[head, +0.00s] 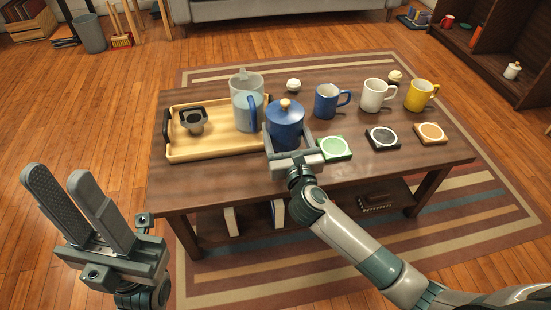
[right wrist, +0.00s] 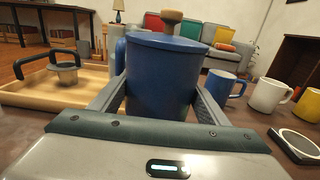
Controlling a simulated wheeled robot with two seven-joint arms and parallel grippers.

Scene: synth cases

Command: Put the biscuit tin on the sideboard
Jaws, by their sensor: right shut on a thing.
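A blue lidded tin with a wooden knob (head: 286,122), which looks like the biscuit tin, is at the front middle of the low wooden table, right of the tray. My right gripper (head: 289,146) is shut on it, one finger on each side. The right wrist view shows the tin (right wrist: 162,75) upright between the fingers of my right gripper (right wrist: 160,97); its base is hidden, so I cannot tell whether it touches the table. My left gripper (head: 57,174) is empty, fingers apart, left of the table. No piece is clearly the sideboard.
A wooden tray (head: 215,154) holds a dark-handled item and a grey-blue jug (head: 247,110). Blue (head: 326,103), white (head: 373,96) and yellow (head: 417,97) mugs stand behind green, black and orange coasters. A dark open shelf unit (head: 490,68) stands at the right.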

